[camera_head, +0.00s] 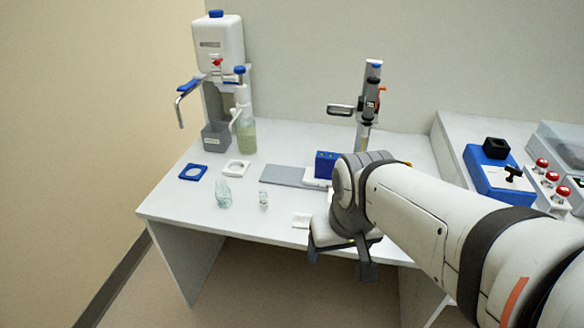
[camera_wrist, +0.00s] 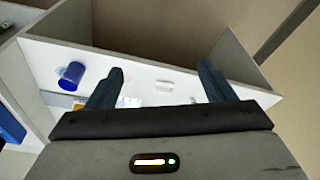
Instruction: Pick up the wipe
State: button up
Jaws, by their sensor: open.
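A small flat white piece, which looks like the wipe (camera_head: 301,220), lies near the front edge of the white table. In the wrist view a small white piece (camera_wrist: 164,86) shows between my fingers, beyond their tips; it seems to be the same one. My gripper (camera_head: 340,262) is open and empty, with its fingers just off the table's front edge, to the right of the wipe in the head view. Both fingers of the gripper (camera_wrist: 162,70) show spread apart in the wrist view. My arm hides part of the table's right side.
Behind are a grey plate (camera_head: 295,176), a blue block (camera_head: 326,165), a blue frame (camera_head: 192,172) and a white frame (camera_head: 236,170). A dispenser (camera_head: 218,45) stands at the back left.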

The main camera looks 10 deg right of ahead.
aim_at(301, 221)
jog(key=u, duration=2.5)
jog(key=k, duration=0.9)
jog(key=z, duration=1.55)
jog(key=i, duration=1)
jog(key=u, duration=0.05)
